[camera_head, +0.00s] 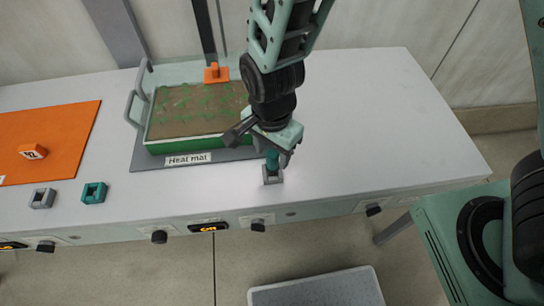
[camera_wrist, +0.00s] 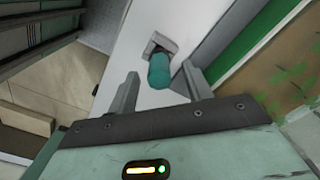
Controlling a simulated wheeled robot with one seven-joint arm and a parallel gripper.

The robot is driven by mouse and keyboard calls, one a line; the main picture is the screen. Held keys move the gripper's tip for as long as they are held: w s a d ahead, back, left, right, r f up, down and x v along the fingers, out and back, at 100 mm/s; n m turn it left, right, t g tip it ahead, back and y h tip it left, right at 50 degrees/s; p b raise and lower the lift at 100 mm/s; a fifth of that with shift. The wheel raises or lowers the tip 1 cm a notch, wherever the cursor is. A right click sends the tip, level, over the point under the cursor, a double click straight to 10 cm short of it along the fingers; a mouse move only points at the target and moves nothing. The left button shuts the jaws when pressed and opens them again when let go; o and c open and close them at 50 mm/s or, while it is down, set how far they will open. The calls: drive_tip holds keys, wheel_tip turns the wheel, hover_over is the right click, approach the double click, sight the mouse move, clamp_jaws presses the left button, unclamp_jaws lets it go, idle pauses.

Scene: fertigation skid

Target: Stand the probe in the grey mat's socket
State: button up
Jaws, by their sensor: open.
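A teal cylindrical probe (camera_head: 272,161) stands upright in a small grey socket (camera_head: 273,177) on the white bench. The socket is by the front right corner of the grey heat mat (camera_head: 142,163); I cannot tell whether it is joined to the mat. My gripper (camera_head: 279,152) is over the probe and hides its upper part in the head view. In the wrist view my gripper (camera_wrist: 159,86) is open, with the probe (camera_wrist: 159,72) showing between its two fingers and a gap on each side. The grey socket (camera_wrist: 158,45) shows beyond the probe.
A green tray of seedlings (camera_head: 190,143) sits on the heat mat. An orange clip (camera_head: 216,73) is at its back. The bench right is clear.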

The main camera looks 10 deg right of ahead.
wheel_tip(320, 180, up, 9)
drive_tip(key=shift+f, duration=0.2)
drive_tip(key=s+d+r+n, duration=0.8)
drive_tip(key=s+n, duration=0.3)
drive_tip(key=n, duration=0.6)
drive_tip(key=shift+d+r+y, duration=0.15)
drive_tip(key=shift+r+y, duration=0.15)
drive_tip(key=shift+s, duration=0.1)
